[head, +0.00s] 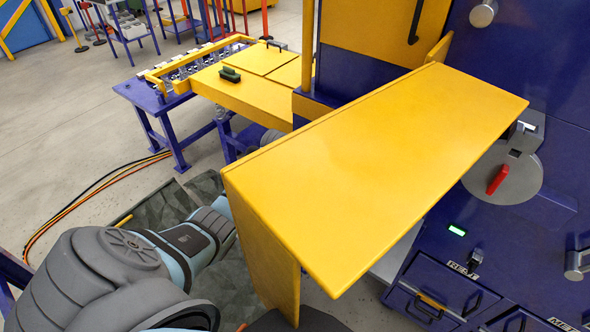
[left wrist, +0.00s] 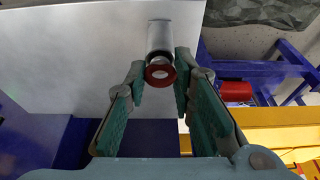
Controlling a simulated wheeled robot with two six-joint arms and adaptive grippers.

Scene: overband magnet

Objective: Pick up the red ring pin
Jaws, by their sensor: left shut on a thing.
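The red ring pin shows in the left wrist view as a red ring (left wrist: 160,73) at the end of a grey metal cylinder (left wrist: 161,36). It lies between the fingertips of my left gripper (left wrist: 160,70), in front of a pale grey plate (left wrist: 75,50). The gripper is shut on it with its green pads on either side. I cannot tell whether the cylinder still sits in anything. In the head view my left arm reaches in from the left, and its gripper is hidden behind the yellow cover (head: 390,165). My right gripper is not in view.
A blue machine front (head: 480,230) with a red handle (head: 498,179) on a grey disc stands at the right. A blue table (head: 145,95) with a yellow frame stands behind. Cables (head: 90,200) lie on the floor at the left, which is otherwise fairly clear.

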